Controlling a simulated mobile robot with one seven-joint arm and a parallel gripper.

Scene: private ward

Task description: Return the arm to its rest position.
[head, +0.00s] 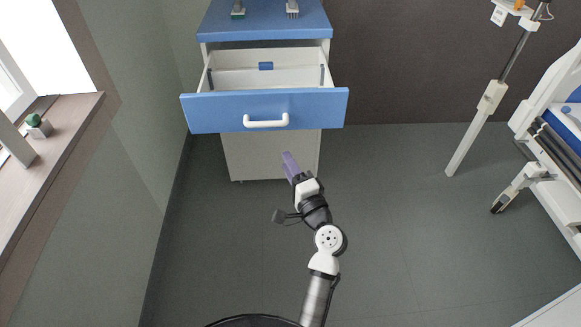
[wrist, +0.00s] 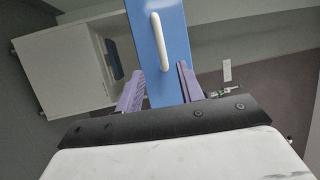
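My arm reaches forward from the bottom of the head view, low in front of the blue-topped cabinet. My gripper (head: 290,162) points toward the cabinet, below and in front of its open drawer. In the wrist view my gripper (wrist: 158,88) shows two purple fingers set wide apart with nothing held between them. The blue drawer front (wrist: 168,45) with its white handle (wrist: 158,36) shows beyond and between the fingers, and I see no finger on the handle.
The drawer (head: 200,112) is pulled out from the cabinet (head: 250,158). A window sill (head: 45,150) runs along the left. A pole stand (head: 480,120) and a bed (head: 560,130) are at the right. The middle floor is clear.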

